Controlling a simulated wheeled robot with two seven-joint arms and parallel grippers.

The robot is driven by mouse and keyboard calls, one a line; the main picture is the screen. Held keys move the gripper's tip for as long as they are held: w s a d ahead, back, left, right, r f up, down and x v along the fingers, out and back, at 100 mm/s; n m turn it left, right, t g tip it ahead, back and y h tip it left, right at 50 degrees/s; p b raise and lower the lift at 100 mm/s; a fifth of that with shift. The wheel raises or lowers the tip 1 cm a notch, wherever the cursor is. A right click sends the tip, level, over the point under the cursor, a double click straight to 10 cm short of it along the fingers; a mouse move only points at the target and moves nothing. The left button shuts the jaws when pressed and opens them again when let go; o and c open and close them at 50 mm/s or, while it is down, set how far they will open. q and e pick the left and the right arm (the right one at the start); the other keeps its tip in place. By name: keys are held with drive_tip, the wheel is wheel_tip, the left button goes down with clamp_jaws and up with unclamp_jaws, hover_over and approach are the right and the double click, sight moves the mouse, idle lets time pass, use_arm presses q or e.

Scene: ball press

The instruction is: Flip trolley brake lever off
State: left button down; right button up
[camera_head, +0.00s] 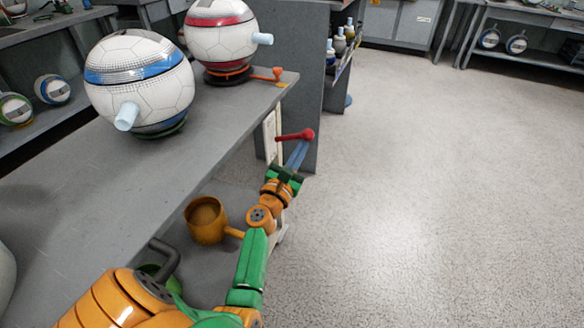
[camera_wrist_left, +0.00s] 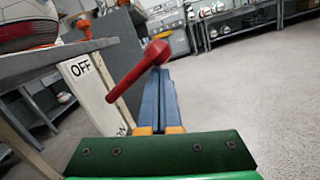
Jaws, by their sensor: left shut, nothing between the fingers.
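The red brake lever (camera_head: 293,136) with a round knob sticks out to the right from a pale upright plate (camera_head: 272,138) below the table's end. In the left wrist view the lever (camera_wrist_left: 134,75) slants up to the right from the plate. The plate (camera_wrist_left: 88,85) carries the word OFF near its top; lower lettering is mostly hidden behind my gripper. My left gripper (camera_head: 298,153) is shut and empty, with its blue fingers (camera_wrist_left: 157,84) just under the knob. I cannot tell whether the fingertips touch the knob. My right gripper is not in view.
The grey table (camera_head: 60,205) holds a blue-banded ball (camera_head: 140,75) and a red-banded ball (camera_head: 222,28). An orange handle (camera_head: 265,75) sits at its edge. An orange pot (camera_head: 205,220) is under the table. Open speckled floor (camera_head: 430,190) lies to the right.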

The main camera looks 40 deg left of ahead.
use_arm(q)
drive_tip(key=shift+r, duration=0.1)
idle(0.5)
drive_tip(key=v, duration=0.7)
